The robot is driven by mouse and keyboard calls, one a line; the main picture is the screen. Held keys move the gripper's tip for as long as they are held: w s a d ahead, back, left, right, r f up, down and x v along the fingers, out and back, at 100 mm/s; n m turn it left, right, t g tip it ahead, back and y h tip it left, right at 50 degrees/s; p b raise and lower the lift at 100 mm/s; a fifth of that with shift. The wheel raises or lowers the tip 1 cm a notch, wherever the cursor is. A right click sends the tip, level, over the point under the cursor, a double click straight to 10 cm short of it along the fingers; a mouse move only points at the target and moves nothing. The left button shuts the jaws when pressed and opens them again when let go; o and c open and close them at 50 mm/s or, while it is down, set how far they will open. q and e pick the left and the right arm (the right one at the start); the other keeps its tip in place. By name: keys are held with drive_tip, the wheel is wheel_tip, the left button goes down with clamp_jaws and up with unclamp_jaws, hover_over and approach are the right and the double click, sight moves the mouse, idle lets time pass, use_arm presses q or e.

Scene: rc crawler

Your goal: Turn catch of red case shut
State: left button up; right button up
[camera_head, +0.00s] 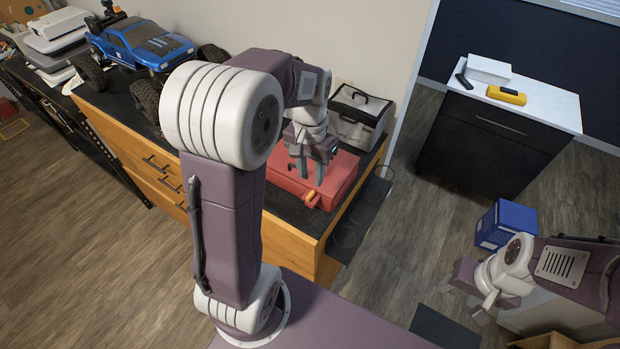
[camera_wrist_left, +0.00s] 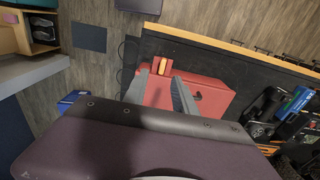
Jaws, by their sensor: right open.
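The red case (camera_head: 338,178) lies flat on the dark worktop, and it also shows in the left wrist view (camera_wrist_left: 208,98). Its lid looks down. The orange catch (camera_head: 312,199) is on its near edge and appears slightly tilted in the head view. In the left wrist view the catch (camera_wrist_left: 164,66) shows beyond the gap between my fingers. My left gripper (camera_head: 311,178) is above the case near the catch, open and apparently empty; its spread fingers show in the wrist view (camera_wrist_left: 162,78). My right gripper (camera_head: 487,306) is open, far from the case at the lower right.
A grey toolbox (camera_head: 356,118) stands behind the case. A blue crawler truck (camera_head: 150,45) is on the worktop to the left. A blue box (camera_head: 505,224) is on the floor. A black cabinet (camera_head: 480,150) with a white top holds a yellow item (camera_head: 506,95).

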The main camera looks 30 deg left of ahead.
sight(310, 194)
use_arm(q)
drive_tip(key=f, duration=0.2)
drive_tip(key=f+p, duration=0.1)
drive_tip(key=f, duration=0.2)
drive_tip(key=w+a+f, duration=0.1)
drive_tip(key=f, duration=0.2)
drive_tip(key=shift+w+f, duration=0.1)
drive_tip(key=shift+f, duration=0.05)
drive_tip(key=shift+d+f, duration=0.1)
drive_tip(key=shift+f, duration=0.1)
drive_tip(key=shift+s+d, duration=0.2)
drive_tip(key=shift+s, duration=0.15)
drive_tip(key=shift+w+a, duration=0.1)
drive_tip(key=shift+w, duration=0.05)
clamp_jaws()
